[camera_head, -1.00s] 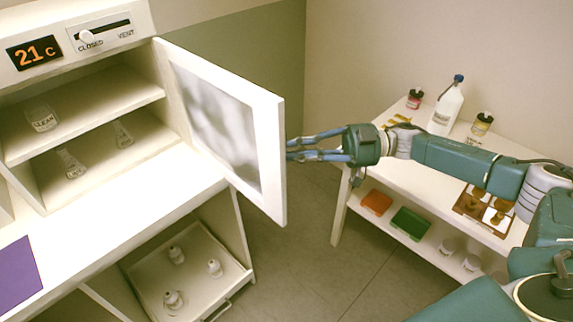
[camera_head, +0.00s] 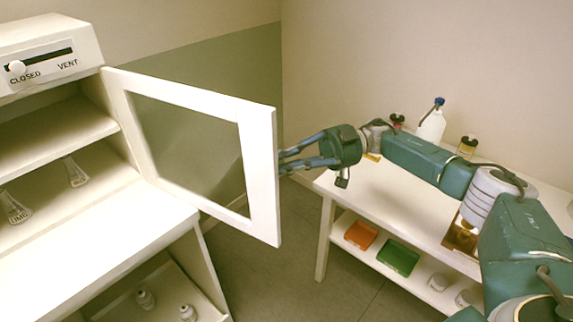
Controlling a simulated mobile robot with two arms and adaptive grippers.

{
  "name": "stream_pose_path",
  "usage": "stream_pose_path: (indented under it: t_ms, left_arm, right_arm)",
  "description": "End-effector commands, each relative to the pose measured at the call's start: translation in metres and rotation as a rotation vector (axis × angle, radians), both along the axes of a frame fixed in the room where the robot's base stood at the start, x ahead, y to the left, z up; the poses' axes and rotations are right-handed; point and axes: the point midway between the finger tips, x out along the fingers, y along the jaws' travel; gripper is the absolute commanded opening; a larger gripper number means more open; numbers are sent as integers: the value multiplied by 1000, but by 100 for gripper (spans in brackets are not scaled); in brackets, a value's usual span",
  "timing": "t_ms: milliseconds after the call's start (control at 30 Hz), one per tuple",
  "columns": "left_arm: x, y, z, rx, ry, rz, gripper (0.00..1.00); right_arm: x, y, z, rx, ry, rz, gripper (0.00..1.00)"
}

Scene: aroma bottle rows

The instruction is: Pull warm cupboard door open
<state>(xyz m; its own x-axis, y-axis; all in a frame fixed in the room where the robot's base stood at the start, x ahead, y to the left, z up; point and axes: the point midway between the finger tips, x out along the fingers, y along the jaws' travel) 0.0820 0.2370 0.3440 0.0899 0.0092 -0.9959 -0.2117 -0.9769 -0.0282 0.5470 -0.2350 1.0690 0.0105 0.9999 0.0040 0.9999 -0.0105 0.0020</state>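The warm cupboard door (camera_head: 258,180), a white frame around a grey see-through pane (camera_head: 187,150), stands swung open from its hinge side at the left. Its inner face is turned to me. My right gripper (camera_head: 284,163) reaches in from the right with its blue fingers at the door's free edge. The fingertips are partly hidden by that edge, and no handle is visible. The fingers look a little apart, but whether they grip something cannot be seen. The cupboard (camera_head: 50,145) is open, with flasks (camera_head: 75,172) on its lower shelf. My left gripper is out of view.
A white side table (camera_head: 385,208) at the right holds a white bottle (camera_head: 432,122) and small jars. An orange box (camera_head: 361,235) and a green box (camera_head: 398,256) are on its lower shelf. Floor (camera_head: 262,265) shows between cupboard and table.

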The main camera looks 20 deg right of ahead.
Motion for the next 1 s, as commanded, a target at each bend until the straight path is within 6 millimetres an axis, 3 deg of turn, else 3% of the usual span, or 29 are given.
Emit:
stream_pose_path:
  t_ms: [33, 100, 400, 667, 767, 1000]
  left_arm:
    - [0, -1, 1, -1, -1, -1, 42]
    - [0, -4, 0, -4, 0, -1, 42]
    - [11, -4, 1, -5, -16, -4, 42]
    - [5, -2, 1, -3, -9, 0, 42]
    - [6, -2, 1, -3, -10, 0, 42]
    - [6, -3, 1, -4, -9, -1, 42]
  right_arm:
    - [9, 5, 10, 17, -13, -21, 21]
    - [9, 5, 9, 15, -13, -20, 35]
    - [8, 3, 3, 7, -6, -21, 35]
    - [7, 0, 3, 5, -5, -20, 35]
    - [7, -9, 2, 5, -5, -21, 35]
    - [7, -54, 2, 6, -5, -24, 35]
